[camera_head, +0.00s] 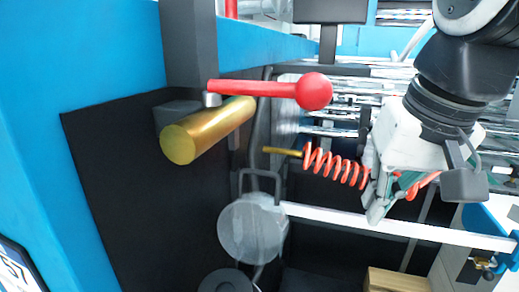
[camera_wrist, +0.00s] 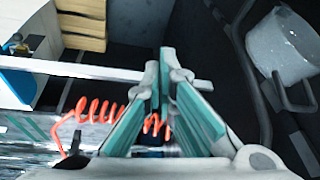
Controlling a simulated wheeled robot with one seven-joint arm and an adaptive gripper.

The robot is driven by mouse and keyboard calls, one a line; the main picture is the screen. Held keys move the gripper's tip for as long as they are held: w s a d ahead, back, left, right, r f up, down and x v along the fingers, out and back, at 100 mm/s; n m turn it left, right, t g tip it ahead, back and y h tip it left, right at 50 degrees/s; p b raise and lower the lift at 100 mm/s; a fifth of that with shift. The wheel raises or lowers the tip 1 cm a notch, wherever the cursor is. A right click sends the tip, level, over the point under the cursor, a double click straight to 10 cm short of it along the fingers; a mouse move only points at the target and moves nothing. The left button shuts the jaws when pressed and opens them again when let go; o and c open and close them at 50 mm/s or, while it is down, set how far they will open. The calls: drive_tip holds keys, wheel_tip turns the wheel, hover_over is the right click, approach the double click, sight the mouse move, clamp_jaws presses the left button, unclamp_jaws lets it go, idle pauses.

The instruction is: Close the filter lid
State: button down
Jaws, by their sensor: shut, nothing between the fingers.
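A translucent grey round part with a bar handle, which looks like the filter lid (camera_head: 252,230), is at the lower middle of the head view. It also shows at the top right of the wrist view (camera_wrist: 283,48). I cannot tell its hinge or how far open it stands. My gripper (camera_head: 374,208) is to its right in the head view, apart from it, pointing down. In the wrist view my gripper (camera_wrist: 165,72) has its teal-padded fingers together and empty.
A red-knobbed lever (camera_head: 265,89) and a gold cylinder (camera_head: 205,132) stick out at upper left. A red coiled hose (camera_head: 335,163) hangs beside my gripper. A white bar (camera_head: 400,226) crosses below it. A wooden stack (camera_head: 395,281) is at the bottom.

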drive_tip(key=w+a+r+m+g, duration=0.3)
drive_tip(key=w+a+r+g, duration=0.2)
drive_tip(key=w+a+r, duration=0.7)
drive_tip(key=s+a+f+p, duration=0.1)
drive_tip(key=s+f, duration=0.3)
drive_tip(key=f, duration=0.5)
drive_tip(key=shift+a, duration=0.4)
drive_tip(key=shift+s, duration=0.1)
drive_tip(key=s+p, duration=0.1)
drive_tip(key=r+p, duration=0.1)
drive_tip(key=shift+s+a+p, duration=0.3)
drive_tip(key=shift+s, duration=0.1)
drive_tip(key=shift+w, duration=0.1)
